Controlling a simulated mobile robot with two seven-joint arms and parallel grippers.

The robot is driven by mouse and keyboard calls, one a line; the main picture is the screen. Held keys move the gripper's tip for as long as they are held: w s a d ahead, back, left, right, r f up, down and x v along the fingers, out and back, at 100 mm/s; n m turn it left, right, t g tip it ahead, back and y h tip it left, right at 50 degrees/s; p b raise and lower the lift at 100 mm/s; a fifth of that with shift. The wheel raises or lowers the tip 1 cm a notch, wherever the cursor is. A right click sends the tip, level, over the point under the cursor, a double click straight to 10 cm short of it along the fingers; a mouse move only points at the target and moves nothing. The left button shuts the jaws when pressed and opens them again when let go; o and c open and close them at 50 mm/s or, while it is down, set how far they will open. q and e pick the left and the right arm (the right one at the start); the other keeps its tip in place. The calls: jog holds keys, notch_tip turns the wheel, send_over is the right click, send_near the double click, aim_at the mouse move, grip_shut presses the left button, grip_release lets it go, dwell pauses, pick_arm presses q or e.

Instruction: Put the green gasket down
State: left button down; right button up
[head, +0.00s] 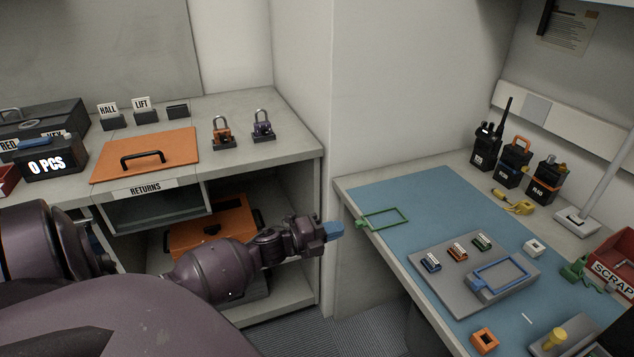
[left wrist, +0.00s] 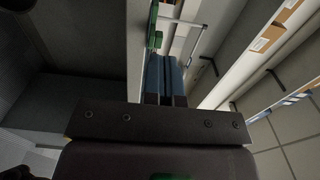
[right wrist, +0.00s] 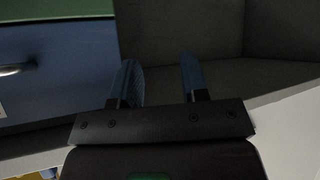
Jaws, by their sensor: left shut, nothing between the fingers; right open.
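The green gasket (head: 386,218), a thin rectangular frame with a small tab, lies at the left edge of the blue mat (head: 440,222). Its tab end is at the bench edge. My left gripper (head: 338,229) has blue fingers, shut and empty, a little left of the tab and apart from it in the head view. In the left wrist view the shut fingers (left wrist: 165,80) point towards a green part (left wrist: 154,32), seemingly the gasket's tab. My right gripper (right wrist: 158,82) is open and empty in the right wrist view; it is outside the head view.
A grey plate (head: 450,292) holds a blue-framed part (head: 499,278) and several small blocks. Radios (head: 487,147), a yellow clip (head: 512,203) and a red scrap bin (head: 616,262) stand behind and right. An orange-lidded returns counter (head: 145,155) is at left.

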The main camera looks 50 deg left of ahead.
aim_at(356, 224)
pick_arm(q)
jog(key=x, duration=0.2)
jog(key=shift+w+d, duration=0.1)
jog(key=shift+w, duration=0.3)
jog(key=shift+w+d, duration=0.15)
jog(key=shift+w, duration=0.1)
jog(key=shift+x, duration=1.2)
jog(key=shift+w+d, duration=0.15)
jog(key=shift+w, duration=0.2)
